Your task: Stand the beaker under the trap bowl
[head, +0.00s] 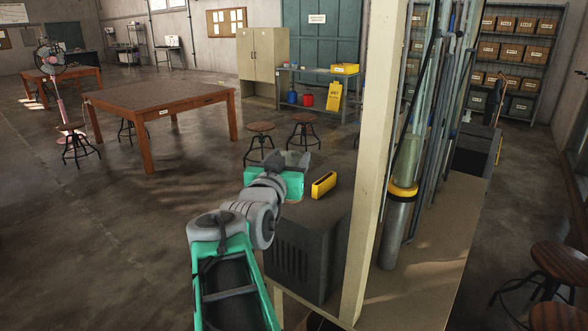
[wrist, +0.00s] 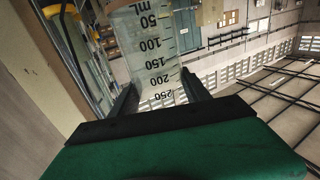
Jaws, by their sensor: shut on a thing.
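The beaker (wrist: 150,45) is clear with black volume marks, and it is between the two dark fingers of my gripper (wrist: 160,92) in the wrist view. The fingers are shut on its sides. In the wrist view its 250 mark is nearest my palm and its 50 mark is farther out. In the head view my gripper (head: 292,161) is beyond the dark box, and the beaker is hard to make out there. I cannot pick out the trap bowl with certainty in either view.
A cream post (head: 372,140) rises close to the right of my arm. Beside it are upright pipes and a metal cylinder with a yellow collar (head: 403,191). Stools (head: 306,130) stand behind.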

